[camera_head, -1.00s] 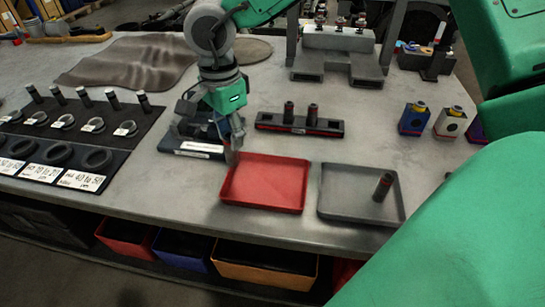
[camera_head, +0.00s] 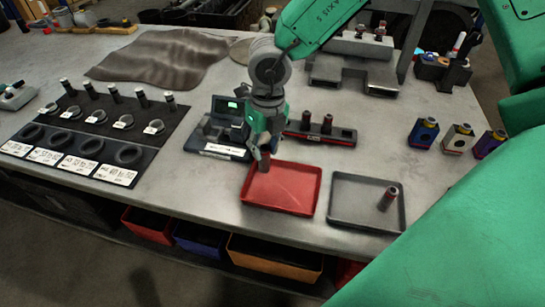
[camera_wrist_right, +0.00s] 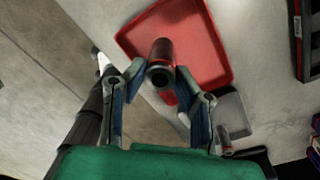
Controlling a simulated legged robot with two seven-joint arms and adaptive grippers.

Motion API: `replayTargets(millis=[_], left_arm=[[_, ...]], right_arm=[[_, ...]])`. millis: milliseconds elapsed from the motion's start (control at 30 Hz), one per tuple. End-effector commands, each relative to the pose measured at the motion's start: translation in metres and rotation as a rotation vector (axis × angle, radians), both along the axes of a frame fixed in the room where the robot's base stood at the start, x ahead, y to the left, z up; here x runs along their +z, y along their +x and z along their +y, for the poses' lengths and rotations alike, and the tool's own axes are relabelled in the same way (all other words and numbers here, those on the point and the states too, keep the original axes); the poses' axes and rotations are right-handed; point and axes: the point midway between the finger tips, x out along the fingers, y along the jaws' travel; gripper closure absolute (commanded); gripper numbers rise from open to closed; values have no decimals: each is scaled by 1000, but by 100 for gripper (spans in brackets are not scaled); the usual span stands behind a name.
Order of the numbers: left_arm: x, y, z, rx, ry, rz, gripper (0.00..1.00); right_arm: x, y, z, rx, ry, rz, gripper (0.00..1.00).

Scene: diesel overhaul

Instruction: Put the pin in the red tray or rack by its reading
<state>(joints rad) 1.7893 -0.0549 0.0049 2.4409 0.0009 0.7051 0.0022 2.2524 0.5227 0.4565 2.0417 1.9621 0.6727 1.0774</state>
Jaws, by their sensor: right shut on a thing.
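My right gripper (camera_head: 262,152) is shut on a dark pin with a reddish band (camera_head: 264,162), held over the back left part of the red tray (camera_head: 291,198). In the right wrist view the pin (camera_wrist_right: 161,62) sits between the fingertips (camera_wrist_right: 160,76), with the red tray (camera_wrist_right: 205,45) behind it. I cannot tell whether the pin touches the tray floor. The black rack with a red strip (camera_head: 342,141) stands behind the tray and holds two pins (camera_head: 305,119). The gauge (camera_head: 216,150) has a lit green screen; its reading is not legible. My left gripper is not in view.
Coloured blocks (camera_head: 458,138) stand at the right. A black board (camera_head: 75,165) with rings, pins and labels lies at the left. Bins (camera_head: 275,262) sit below the table edge.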

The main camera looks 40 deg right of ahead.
Motion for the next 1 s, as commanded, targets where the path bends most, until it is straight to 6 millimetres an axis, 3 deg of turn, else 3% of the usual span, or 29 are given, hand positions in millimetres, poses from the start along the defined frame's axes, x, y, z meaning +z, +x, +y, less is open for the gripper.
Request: replayTargets(millis=[100,267,500,733,767,800,1000], left_arm=[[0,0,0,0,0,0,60],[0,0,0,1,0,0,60],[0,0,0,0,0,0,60],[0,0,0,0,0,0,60],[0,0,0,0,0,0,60],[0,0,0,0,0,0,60],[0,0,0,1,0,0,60]], right_arm=[[-21,-1,-2,3,0,2,100],[-32,0,-4,2,2,0,100],[-63,-1,-4,4,2,2,100],[-66,0,-2,3,2,-1,100],[-66,0,-2,3,1,0,66],[-66,0,-2,3,1,0,55],[-66,0,-3,3,2,0,55]])
